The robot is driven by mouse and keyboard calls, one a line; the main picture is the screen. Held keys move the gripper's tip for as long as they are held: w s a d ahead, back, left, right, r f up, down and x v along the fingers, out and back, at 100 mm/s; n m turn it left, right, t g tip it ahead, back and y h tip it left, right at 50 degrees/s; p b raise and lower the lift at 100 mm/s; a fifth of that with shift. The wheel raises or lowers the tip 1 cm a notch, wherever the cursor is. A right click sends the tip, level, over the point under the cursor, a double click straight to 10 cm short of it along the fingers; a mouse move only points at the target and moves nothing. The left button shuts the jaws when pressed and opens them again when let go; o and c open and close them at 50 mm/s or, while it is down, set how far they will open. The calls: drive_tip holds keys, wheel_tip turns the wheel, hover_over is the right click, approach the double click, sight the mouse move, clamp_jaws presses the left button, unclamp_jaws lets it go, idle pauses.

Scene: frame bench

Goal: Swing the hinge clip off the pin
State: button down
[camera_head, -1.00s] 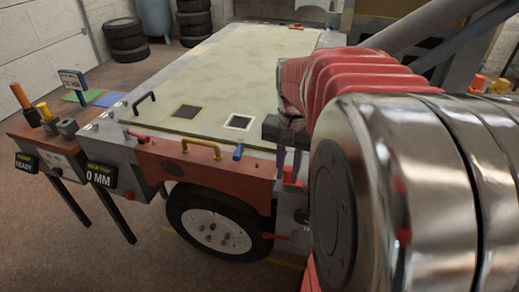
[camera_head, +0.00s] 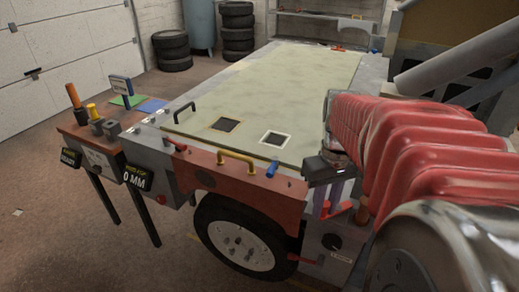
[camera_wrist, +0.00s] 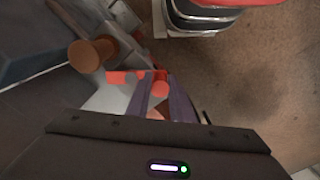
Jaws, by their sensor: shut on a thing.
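A red hinge clip (camera_head: 341,209) sits at the front right corner of the bench, beside the tire. My gripper (camera_head: 328,204) points down there with its purple-grey fingers shut on the clip. In the wrist view the red clip (camera_wrist: 160,88) shows between and just beyond the fingers (camera_wrist: 163,100), with a red arm reaching left. An orange-brown round-headed peg (camera_wrist: 88,54), perhaps the pin, stands to the left, apart from the fingers. I cannot tell whether the clip still surrounds a pin; the fingers hide part of it.
The bench bed (camera_head: 270,85) has a yellow handle (camera_head: 236,157) and a blue peg (camera_head: 272,169) near the front edge. A wheel (camera_head: 240,245) sits below. A control stand (camera_head: 85,140) is at the left. A dark knob (camera_head: 331,242) lies under my gripper. Open floor lies in front.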

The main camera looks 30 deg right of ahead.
drive_tip(key=shift+s+d+n, duration=0.1)
drive_tip(key=shift+s+n, duration=0.3)
drive_tip(key=shift+n, duration=0.55)
drive_tip(key=shift+s+d+n, duration=0.1)
drive_tip(key=shift+s+n, duration=0.3)
drive_tip(key=shift+n, duration=0.6)
drive_tip(key=shift+s+d+n, duration=0.1)
drive_tip(key=shift+s+n, duration=0.3)
drive_tip(key=shift+n, duration=0.55)
drive_tip(key=c, duration=1.8)
unclamp_jaws()
drive_tip(key=shift+c, duration=0.2)
drive_tip(key=shift+r, duration=0.15)
wheel_tip(320, 180, up, 14)
drive_tip(key=shift+f, duration=0.25)
